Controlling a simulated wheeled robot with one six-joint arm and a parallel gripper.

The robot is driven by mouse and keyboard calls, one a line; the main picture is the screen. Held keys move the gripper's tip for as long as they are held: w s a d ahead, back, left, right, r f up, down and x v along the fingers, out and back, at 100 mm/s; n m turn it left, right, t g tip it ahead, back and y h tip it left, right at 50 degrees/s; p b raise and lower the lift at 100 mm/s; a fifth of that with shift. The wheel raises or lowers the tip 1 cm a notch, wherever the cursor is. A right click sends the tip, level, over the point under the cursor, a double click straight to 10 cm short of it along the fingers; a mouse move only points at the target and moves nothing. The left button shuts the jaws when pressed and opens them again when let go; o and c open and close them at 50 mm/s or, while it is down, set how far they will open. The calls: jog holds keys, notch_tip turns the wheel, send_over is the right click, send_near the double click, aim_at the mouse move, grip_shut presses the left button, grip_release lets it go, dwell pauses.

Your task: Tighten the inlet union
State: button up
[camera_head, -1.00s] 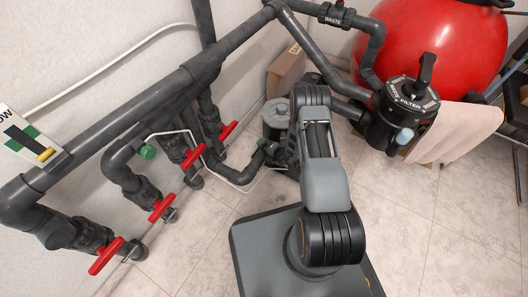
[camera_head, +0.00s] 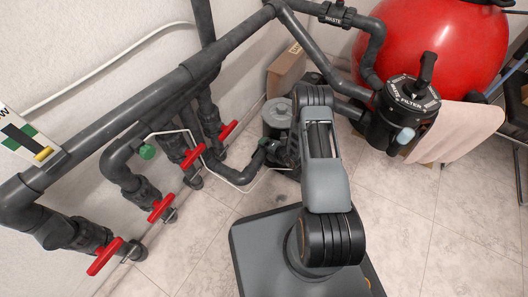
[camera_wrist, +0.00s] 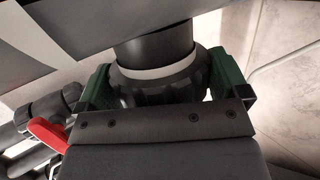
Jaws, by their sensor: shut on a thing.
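The inlet union shows in the wrist view as a dark ribbed nut (camera_wrist: 160,85) with a pale ring above it and a dark pipe rising from it. My gripper (camera_wrist: 158,88) has a green-padded finger on each side of the nut and is shut on it. In the head view my arm (camera_head: 322,170) reaches down toward the pump (camera_head: 277,115) and hides most of the union. A bit of green from the gripper shows beside the arm, near the dark elbow pipe.
Dark pipes with several red valve handles (camera_head: 193,157) run along the left wall. The multiport valve (camera_head: 408,100) and red filter tank (camera_head: 440,45) stand at the right, with a pink towel (camera_head: 457,132). A cardboard box (camera_head: 287,72) is behind.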

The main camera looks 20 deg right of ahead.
jog(key=shift+s+f+t+y+b, duration=0.1)
jog(key=shift+f+t+y+b, duration=0.25)
jog(key=shift+f+b, duration=0.4)
jog(key=shift+d+r+t+y+b, duration=0.1)
jog(key=shift+t+y+b, duration=0.25)
jog(key=shift+t+b, duration=0.35)
jog(key=o, duration=0.8)
jog(key=shift+r+m, duration=0.3)
jog(key=shift+r, duration=0.25)
jog(key=shift+o, duration=0.2)
jog(key=shift+s+a, duration=0.45)
jog(key=shift+a, duration=0.15)
jog(key=shift+r+p, duration=0.1)
jog(key=shift+p, duration=0.3)
